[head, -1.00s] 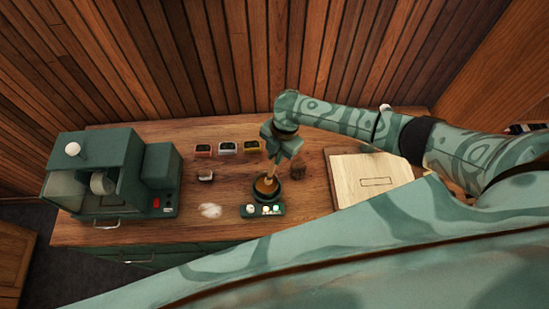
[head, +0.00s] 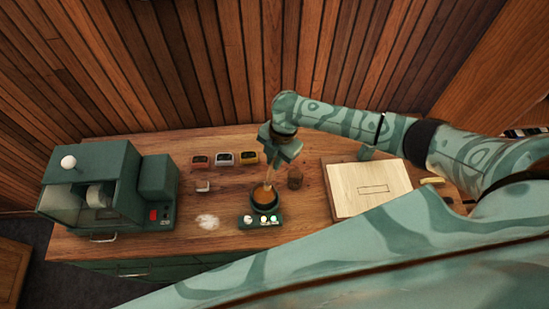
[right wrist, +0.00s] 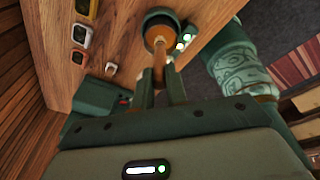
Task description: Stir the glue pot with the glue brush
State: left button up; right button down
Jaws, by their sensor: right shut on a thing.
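The glue pot (head: 266,207), dark green and round with amber glue inside, stands on the workbench near its front edge. It also shows at the top of the right wrist view (right wrist: 158,18). My right gripper (head: 271,164) is above the pot, pointing down, and shut on the glue brush (head: 268,179). The brush's lower end is inside the pot's mouth; its tip is hidden. In the right wrist view the brush (right wrist: 160,58) runs from between the fingers (right wrist: 160,84) to the pot. My left gripper is not in view.
A panel with lit buttons (head: 261,221) sits in front of the pot. Several small colored boxes (head: 223,159) are behind left. A green machine (head: 110,190) fills the bench's left end.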

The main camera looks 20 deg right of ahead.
jog(key=shift+r, duration=0.1)
jog(key=shift+r, duration=2.45)
